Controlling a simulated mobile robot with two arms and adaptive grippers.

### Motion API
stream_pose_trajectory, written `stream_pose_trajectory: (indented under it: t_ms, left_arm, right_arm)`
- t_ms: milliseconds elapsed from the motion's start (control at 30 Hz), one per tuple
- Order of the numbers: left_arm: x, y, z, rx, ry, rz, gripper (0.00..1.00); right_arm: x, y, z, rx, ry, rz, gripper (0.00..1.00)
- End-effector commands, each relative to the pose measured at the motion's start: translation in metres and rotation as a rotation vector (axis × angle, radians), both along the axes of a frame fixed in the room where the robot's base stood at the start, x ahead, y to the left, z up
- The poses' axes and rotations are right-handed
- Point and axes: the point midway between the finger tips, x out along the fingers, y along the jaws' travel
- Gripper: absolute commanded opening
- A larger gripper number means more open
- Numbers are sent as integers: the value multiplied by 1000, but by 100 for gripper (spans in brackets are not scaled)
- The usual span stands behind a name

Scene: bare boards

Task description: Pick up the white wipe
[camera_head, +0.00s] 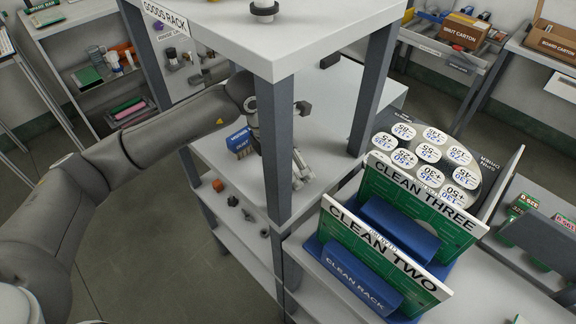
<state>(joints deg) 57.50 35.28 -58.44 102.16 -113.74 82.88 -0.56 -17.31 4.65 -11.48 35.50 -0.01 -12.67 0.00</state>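My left arm comes in from the left and reaches into the goods rack (290,30). My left gripper (300,172) points down over the light grey middle shelf (335,140), just behind the front post. The post hides part of the gripper, so its opening does not show clearly. I cannot make out a white wipe; it may be hidden by the post or blend with the pale shelf. A blue box-like item (239,141) with a white label stands on the shelf, left of the gripper. My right gripper is not in view.
Dark posts (275,150) stand close around my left arm. Green boards marked CLEAN TWO (375,262) and CLEAN THREE (420,205) stand in blue holders at the right, near a tray of round white labelled discs (432,137). Small items (232,200) lie on a lower shelf.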

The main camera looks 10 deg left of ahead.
Motion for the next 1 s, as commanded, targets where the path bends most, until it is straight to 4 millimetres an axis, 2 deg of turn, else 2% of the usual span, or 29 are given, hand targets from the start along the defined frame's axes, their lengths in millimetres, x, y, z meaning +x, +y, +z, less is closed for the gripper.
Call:
stream_pose_trajectory:
  t_ms: [33,133,167,567,800,1000]
  left_arm:
    - [0,0,0,0,0,0,83]
    - [0,0,0,0,0,0,70]
    - [0,0,0,0,0,0,69]
    - [1,0,6,1,-3,1,69]
    - [1,0,34,0,-7,0,69]
    - [-23,38,31,3,-2,5,69]
  right_arm:
    - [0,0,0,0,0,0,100]
    - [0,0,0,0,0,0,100]
    - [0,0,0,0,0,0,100]
    - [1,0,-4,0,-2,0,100]
    - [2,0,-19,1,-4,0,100]
    - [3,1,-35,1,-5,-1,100]
